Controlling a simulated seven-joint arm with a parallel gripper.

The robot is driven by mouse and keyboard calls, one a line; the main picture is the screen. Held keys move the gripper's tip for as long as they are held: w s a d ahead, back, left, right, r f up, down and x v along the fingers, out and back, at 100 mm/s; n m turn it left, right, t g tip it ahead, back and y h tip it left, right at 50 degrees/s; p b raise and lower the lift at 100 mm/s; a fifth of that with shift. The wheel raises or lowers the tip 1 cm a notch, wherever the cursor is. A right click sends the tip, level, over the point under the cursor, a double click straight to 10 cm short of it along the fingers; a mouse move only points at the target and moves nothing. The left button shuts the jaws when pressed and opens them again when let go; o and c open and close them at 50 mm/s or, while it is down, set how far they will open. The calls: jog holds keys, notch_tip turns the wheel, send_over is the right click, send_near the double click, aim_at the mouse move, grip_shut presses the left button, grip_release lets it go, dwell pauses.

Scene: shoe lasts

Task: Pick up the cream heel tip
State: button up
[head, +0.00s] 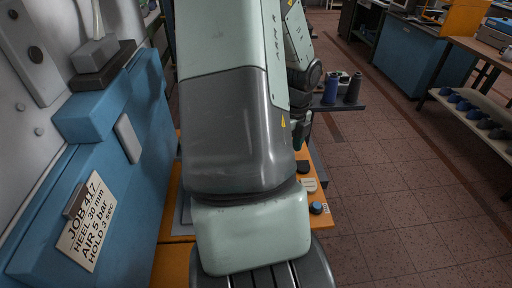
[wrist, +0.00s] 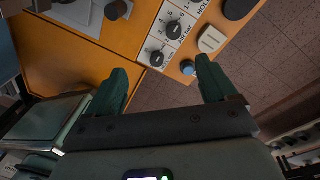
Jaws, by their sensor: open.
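A small cream, roughly D-shaped piece (wrist: 211,39) lies on the orange surface at the upper right of the wrist view, beside the panel of dials; it looks like the heel tip, though I cannot be sure. It seems to show in the head view too, as a pale piece (head: 309,185) right of my arm. My gripper (wrist: 163,80) is open, its two dark green fingers wide apart with nothing between them. The cream piece is beyond the right fingertip, apart from it.
A dial panel (wrist: 174,30), a blue knob (wrist: 187,68) and a dark round piece (wrist: 238,9) are near the cream piece. The orange top (wrist: 60,62) is bare at left. A blue machine (head: 105,160) stands left of my arm.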

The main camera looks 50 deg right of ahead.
jog(key=s+d+f+m+h, duration=0.1)
jog(key=s+d+f+m, duration=0.4)
jog(key=d+f+m, duration=0.15)
jog(key=m, duration=0.2)
send_over(309, 183)
jog(key=shift+n, duration=0.25)
jog(key=f, duration=0.4)
jog(key=shift+a, duration=0.35)
jog(key=f, duration=0.6)
jog(key=shift+d+f, duration=0.25)
jog(key=shift+d, duration=0.05)
